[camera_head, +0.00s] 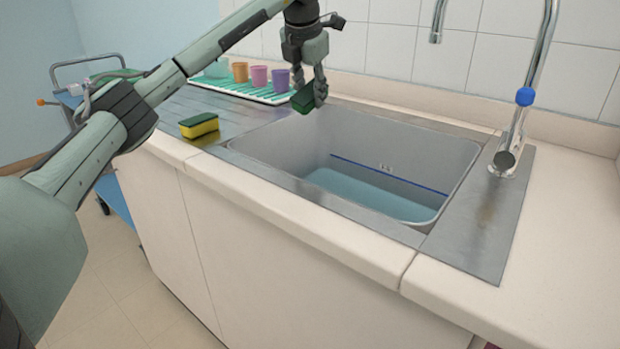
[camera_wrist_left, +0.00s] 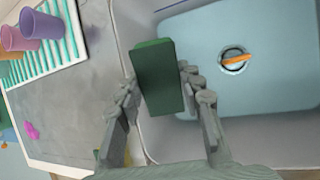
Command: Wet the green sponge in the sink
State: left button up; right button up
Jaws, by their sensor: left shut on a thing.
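The green sponge (camera_head: 303,98) is held between the fingers of my left gripper (camera_head: 314,88), above the back left edge of the sink. In the left wrist view the green sponge (camera_wrist_left: 158,76) stands between the two fingers of my left gripper (camera_wrist_left: 168,100), which is shut on it. The sink basin (camera_head: 290,150) lies below and to the right, with bluish water (camera_head: 365,192) at its bottom. In the left wrist view the sink (camera_wrist_left: 260,110) shows an orange object over its drain (camera_wrist_left: 235,60). My right gripper is not in view.
A yellow sponge with a dark green top (camera_head: 199,126) lies on the drainboard left of the sink. Several coloured cups (camera_head: 259,76) stand on a striped rack (camera_head: 240,92) behind. A tall faucet (camera_head: 525,96) rises right of the sink. The right counter (camera_head: 570,220) is clear.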

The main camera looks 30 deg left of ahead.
aim_at(311, 85)
pick_arm(q)
jog(key=shift+r, duration=2.05)
jog(key=shift+f, duration=0.1)
